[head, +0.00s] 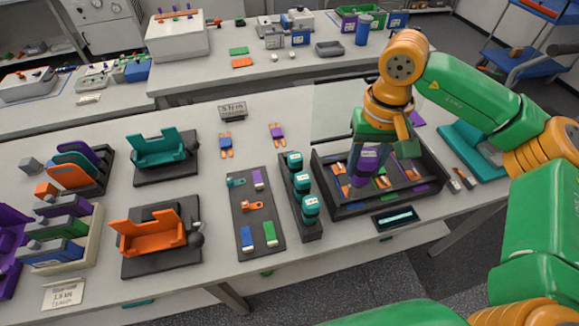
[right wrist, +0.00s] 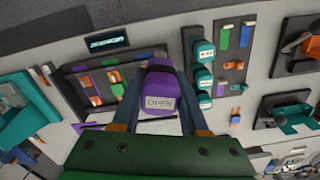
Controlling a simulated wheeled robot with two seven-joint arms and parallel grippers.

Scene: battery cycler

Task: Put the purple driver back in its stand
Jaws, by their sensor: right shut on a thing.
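The purple driver (head: 368,163) is held in my right gripper (head: 371,148), roughly upright, over the black divided tray in the head view. In the right wrist view the purple driver (right wrist: 158,88), with a pale label, sits between the two fingers of the right gripper (right wrist: 157,104). A black stand (head: 313,232) is to the left of the gripper in the head view, with three teal-capped drivers in a row. The stand also shows in the right wrist view (right wrist: 187,42), right of the purple driver. The purple driver's lower end is hard to make out. My left gripper is not in view.
The black divided tray (head: 338,211) holds small orange, purple and other coloured parts. A dark mat (head: 243,214) with small parts lies left of the stand. A small dark display (head: 395,218) lies in front of the tray. Orange (head: 152,238) and teal (head: 160,149) fixtures stand farther left.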

